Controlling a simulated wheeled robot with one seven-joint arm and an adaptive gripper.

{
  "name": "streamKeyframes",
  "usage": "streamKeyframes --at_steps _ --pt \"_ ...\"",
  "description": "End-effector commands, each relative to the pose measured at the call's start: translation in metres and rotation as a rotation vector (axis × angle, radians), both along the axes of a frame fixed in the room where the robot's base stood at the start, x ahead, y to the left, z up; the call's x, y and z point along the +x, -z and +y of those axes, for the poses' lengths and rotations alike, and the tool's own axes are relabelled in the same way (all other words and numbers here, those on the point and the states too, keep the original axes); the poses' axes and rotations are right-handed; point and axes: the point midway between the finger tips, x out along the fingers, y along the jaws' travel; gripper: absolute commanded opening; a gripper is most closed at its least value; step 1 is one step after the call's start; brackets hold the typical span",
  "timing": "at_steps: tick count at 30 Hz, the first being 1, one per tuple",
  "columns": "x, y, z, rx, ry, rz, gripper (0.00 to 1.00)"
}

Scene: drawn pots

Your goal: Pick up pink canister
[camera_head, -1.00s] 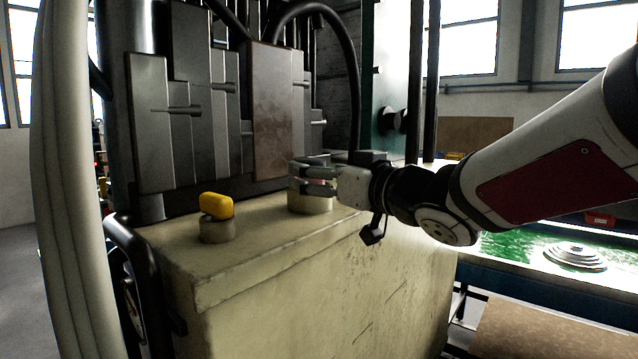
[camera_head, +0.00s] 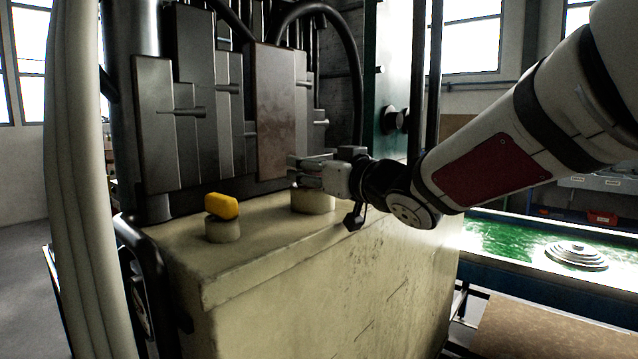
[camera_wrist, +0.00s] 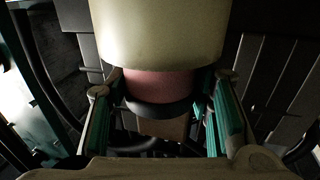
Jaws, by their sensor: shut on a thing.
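In the wrist view the pink canister (camera_wrist: 160,85) sits between the green-padded fingers of my gripper (camera_wrist: 163,92), with a dark ring at its near end. A pale cylinder, the round pedestal (camera_wrist: 155,32), covers its other end in that view. In the head view my gripper (camera_head: 303,171) is just above the round pedestal (camera_head: 313,203), reaching in from the right and shut on the canister. The fingers hide the canister there. I cannot tell whether its base is clear of the pedestal.
A yellow object (camera_head: 222,206) lies on a smaller round pedestal (camera_head: 222,230) at left on the cream block (camera_head: 270,240). Dark metal panels (camera_head: 200,110) and a rusty plate (camera_head: 276,115) stand close behind. A green-topped table (camera_head: 510,236) is at right.

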Motion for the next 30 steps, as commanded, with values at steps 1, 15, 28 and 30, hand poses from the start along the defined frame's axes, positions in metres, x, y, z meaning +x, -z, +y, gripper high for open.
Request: streamKeyframes --at_steps 1,15,28,30 --pt "0.000 -0.001 0.000 0.001 0.000 -0.001 0.15" --pt "-0.001 -0.050 0.000 0.000 -0.001 -0.007 0.14" --pt "-0.001 -0.101 0.000 0.000 0.000 -0.001 0.14" --pt "0.000 -0.101 0.000 0.001 0.000 -0.001 0.14"
